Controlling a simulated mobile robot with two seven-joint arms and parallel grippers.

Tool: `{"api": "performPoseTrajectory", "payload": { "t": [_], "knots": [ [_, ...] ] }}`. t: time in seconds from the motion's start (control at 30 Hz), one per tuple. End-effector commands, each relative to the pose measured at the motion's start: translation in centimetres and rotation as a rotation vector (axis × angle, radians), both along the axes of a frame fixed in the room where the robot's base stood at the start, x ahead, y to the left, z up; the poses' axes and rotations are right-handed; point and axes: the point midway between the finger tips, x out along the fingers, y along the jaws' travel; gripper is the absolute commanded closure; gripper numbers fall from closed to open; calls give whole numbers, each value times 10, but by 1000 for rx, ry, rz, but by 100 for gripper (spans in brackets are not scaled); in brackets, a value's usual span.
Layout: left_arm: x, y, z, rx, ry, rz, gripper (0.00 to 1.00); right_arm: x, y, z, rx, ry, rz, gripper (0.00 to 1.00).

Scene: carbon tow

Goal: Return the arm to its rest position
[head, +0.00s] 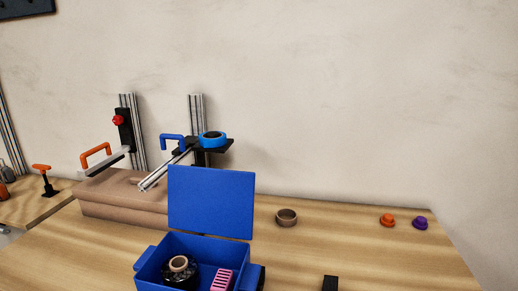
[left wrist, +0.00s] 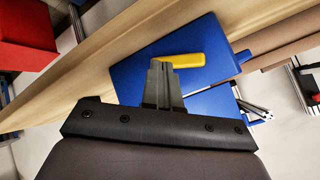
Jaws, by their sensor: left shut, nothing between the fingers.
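My left gripper (left wrist: 162,68) shows only in the left wrist view. Its fingers are together with nothing between them. Beyond the fingertips is a blue panel (left wrist: 205,40) with a yellow rounded piece (left wrist: 184,60) by it; I cannot tell whether the fingers touch either. Neither of my arms can be made out in the head view, and my right gripper is not seen.
A blue box (head: 185,243) with a raised lid (head: 211,202) stands on the wooden table (head: 340,245). It holds a dark spool (head: 180,275) and a pink block (head: 222,280). A brown ring (head: 287,217), orange knob (head: 387,220) and purple knob (head: 420,223) lie rightward.

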Motion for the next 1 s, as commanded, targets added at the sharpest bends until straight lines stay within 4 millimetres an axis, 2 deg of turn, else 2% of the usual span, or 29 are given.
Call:
{"api": "performPoseTrajectory", "payload": {
  "t": [0.03,0.1,0.3,0.57,0.8,1.0],
  "knots": [
    [-14,4,-17,-41,61,50,100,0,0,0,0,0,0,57],
    [-31,12,-37,-91,136,129,100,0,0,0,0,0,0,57],
    [-89,35,-88,-191,341,365,100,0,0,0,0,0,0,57],
    [-167,64,-132,-241,552,648,100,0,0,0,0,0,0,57],
    [-133,54,-162,-321,401,591,100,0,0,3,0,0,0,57],
    [-111,45,-188,-406,251,534,100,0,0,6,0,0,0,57]
  ]
}}
